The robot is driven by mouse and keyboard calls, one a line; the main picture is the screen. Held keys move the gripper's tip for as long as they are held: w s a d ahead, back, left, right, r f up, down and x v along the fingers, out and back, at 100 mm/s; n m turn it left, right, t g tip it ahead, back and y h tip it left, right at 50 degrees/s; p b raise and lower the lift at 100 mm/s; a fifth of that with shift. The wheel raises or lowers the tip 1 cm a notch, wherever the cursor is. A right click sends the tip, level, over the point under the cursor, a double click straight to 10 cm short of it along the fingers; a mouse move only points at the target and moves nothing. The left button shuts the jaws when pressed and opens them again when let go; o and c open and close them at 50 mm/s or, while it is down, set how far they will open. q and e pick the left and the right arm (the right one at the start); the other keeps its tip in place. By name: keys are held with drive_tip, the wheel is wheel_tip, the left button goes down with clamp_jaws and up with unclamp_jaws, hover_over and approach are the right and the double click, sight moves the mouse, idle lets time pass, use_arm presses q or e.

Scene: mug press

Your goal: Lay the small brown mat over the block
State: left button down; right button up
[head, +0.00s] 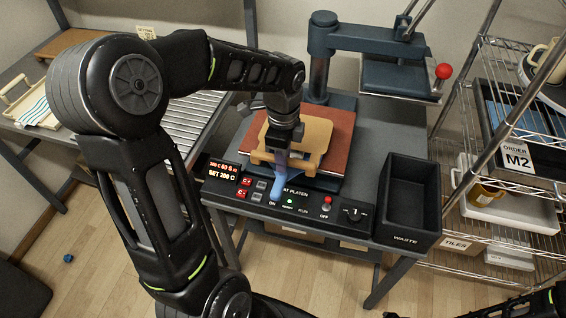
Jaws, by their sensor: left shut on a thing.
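The fingers show bluish in front of the mat's front edge, and the exact contact is hard to see. I cannot make out the block apart from the mat; it may be hidden beneath it. My right gripper is out of view; only part of my right arm shows at the bottom right.
The reddish-brown pad (342,146) lies on the press base. The press's upper plate (396,80) is swung aside to the right, with a red-knobbed handle (443,71). A control panel (300,203) lies in front. A black waste bin (408,205) stands right, beside a wire shelf (500,65).

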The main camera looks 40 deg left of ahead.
use_arm(q)
drive_tip(key=shift+f, duration=1.2)
drive_tip(key=shift+f, duration=0.1)
drive_tip(key=c, duration=1.3)
unclamp_jaws()
wheel_tip(320, 180, up, 12)
drive_tip(key=shift+r, duration=0.15)
